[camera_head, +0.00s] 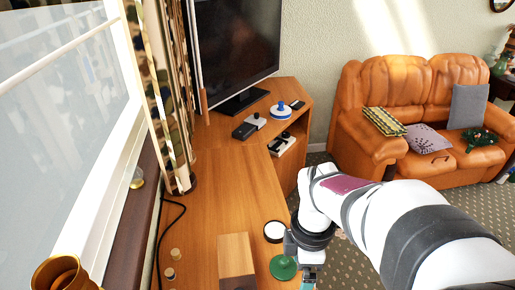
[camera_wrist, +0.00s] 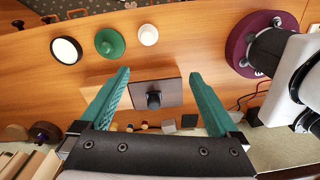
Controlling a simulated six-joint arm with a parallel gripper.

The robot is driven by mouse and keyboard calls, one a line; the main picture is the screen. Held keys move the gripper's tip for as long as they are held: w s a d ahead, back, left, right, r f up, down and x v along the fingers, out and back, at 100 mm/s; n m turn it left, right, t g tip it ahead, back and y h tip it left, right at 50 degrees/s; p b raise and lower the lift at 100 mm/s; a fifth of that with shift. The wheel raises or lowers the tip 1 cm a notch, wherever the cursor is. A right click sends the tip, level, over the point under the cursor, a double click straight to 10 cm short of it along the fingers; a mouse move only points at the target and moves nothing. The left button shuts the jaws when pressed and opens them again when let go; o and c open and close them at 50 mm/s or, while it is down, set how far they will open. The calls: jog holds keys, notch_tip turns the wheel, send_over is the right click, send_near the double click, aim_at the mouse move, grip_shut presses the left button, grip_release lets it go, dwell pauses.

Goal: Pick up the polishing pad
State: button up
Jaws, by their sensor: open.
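No item is clearly marked as the polishing pad. A flat white disc with a black rim (camera_head: 275,231) lies on the wooden top; it also shows at upper left in the wrist view (camera_wrist: 66,50). A green round piece with a knob (camera_head: 283,268) is beside it, also in the wrist view (camera_wrist: 110,42). A dark square plate with a black knob (camera_wrist: 172,92) appears between my fingers in the wrist view; I cannot tell its depth. My gripper (camera_wrist: 160,73) is open, with teal fingers apart and nothing held. In the head view its fingers are mostly cut off at the bottom edge.
A wooden block (camera_head: 236,254) and small wooden pegs (camera_head: 170,273) stand left of my gripper. A white round piece (camera_wrist: 148,35) is near the green one. Black boxes and a blue-white disc (camera_head: 281,112) sit by the television. The middle of the wooden top (camera_head: 225,195) is clear.

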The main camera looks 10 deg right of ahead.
jog(key=f+n, duration=0.1)
jog(key=f, duration=0.5)
jog(key=w+d+f+n, duration=0.1)
jog(key=f+n, duration=0.1)
jog(key=f, duration=0.4)
jog(key=w+d+f+n, duration=0.1)
jog(key=f+n, duration=0.1)
jog(key=f, duration=0.3)
jog(key=shift+w+f, duration=0.15)
jog(key=shift+f, duration=0.25)
jog(key=c, duration=1.5)
jog(key=shift+o, duration=0.2)
notch_tip(320, 180, up, 4)
jog(key=shift+r, duration=0.2)
jog(key=s+d+r, duration=0.6)
jog(key=s+d, duration=0.2)
jog(key=shift+d+r, duration=0.35)
jog(key=o, duration=0.8)
jog(key=shift+c, duration=0.2)
jog(key=shift+w, duration=0.1)
jog(key=c, duration=0.6)
